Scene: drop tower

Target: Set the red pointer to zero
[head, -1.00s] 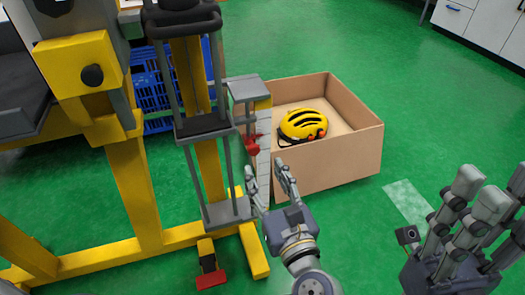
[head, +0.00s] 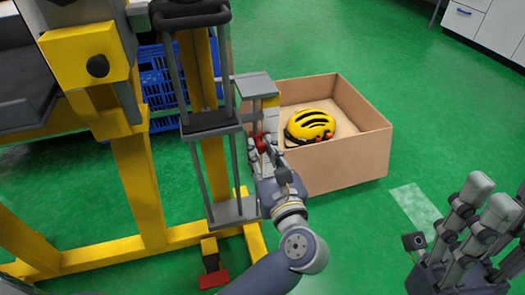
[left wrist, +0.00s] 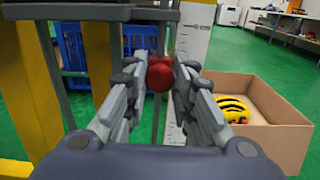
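The red pointer (head: 262,143) is at the white scale (head: 271,118) on the drop tower. In the left wrist view the red pointer's round knob (left wrist: 160,75) is between my fingertips, with the scale (left wrist: 193,45) behind it to the right. My left gripper (head: 263,158) is around the knob, its fingers on either side and still apart; contact is not clear. The fingers partly hide the pointer and the lower scale in the head view. The zero mark cannot be read. My right gripper (head: 478,215) is open and empty at the lower right, away from the tower.
A cardboard box (head: 345,165) with a yellow helmet (head: 310,125) stands just right of the tower. A blue crate (head: 160,85) is behind the yellow frame (head: 140,180). A red pedal (head: 213,280) is at the tower's foot. Green floor is clear between the box and my right gripper.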

